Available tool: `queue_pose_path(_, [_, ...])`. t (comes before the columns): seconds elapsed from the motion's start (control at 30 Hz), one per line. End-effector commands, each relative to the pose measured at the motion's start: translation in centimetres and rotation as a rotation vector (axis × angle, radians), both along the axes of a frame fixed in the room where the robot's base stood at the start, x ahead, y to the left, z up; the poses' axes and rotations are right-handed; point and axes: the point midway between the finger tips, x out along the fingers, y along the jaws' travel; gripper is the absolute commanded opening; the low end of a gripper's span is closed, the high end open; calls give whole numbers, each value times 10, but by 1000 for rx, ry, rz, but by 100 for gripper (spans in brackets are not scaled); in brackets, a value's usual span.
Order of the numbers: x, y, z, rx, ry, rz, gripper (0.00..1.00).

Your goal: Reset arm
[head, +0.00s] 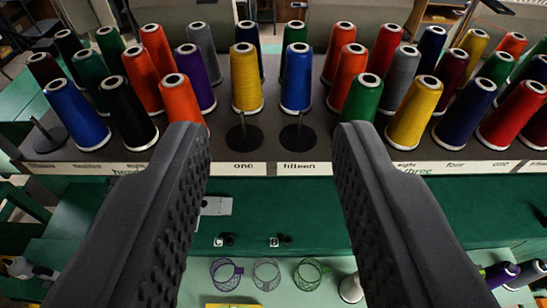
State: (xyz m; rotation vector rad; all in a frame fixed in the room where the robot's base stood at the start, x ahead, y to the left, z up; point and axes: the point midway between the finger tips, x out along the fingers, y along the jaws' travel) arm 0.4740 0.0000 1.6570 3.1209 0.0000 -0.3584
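My gripper (266,150) fills the lower middle of the head view. Its two dark, ridged fingers stand wide apart, with nothing held between them. Beyond the fingertips is a rack of thread spools (246,80) in several rows and colours. Two empty spindles, one above the label "one" (244,132) and one above "fifteen" (299,132), stand bare in the front row. The fingers hide parts of the front labels.
Another bare spindle (46,137) is at the rack's left end. Below the rack is a green surface (278,208). Lower down are purple (226,274), grey (266,274) and green (309,273) wire rings. Loose spools (500,273) lie at the lower right.

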Motion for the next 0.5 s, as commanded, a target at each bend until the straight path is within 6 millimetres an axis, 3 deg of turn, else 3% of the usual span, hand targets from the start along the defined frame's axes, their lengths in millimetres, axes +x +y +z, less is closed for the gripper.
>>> queue_pose_path(0.27, [0, 0, -31, 0, 1, 0, 37])
queue_pose_path(0.5, [0, 0, -87, 0, 1, 0, 37])
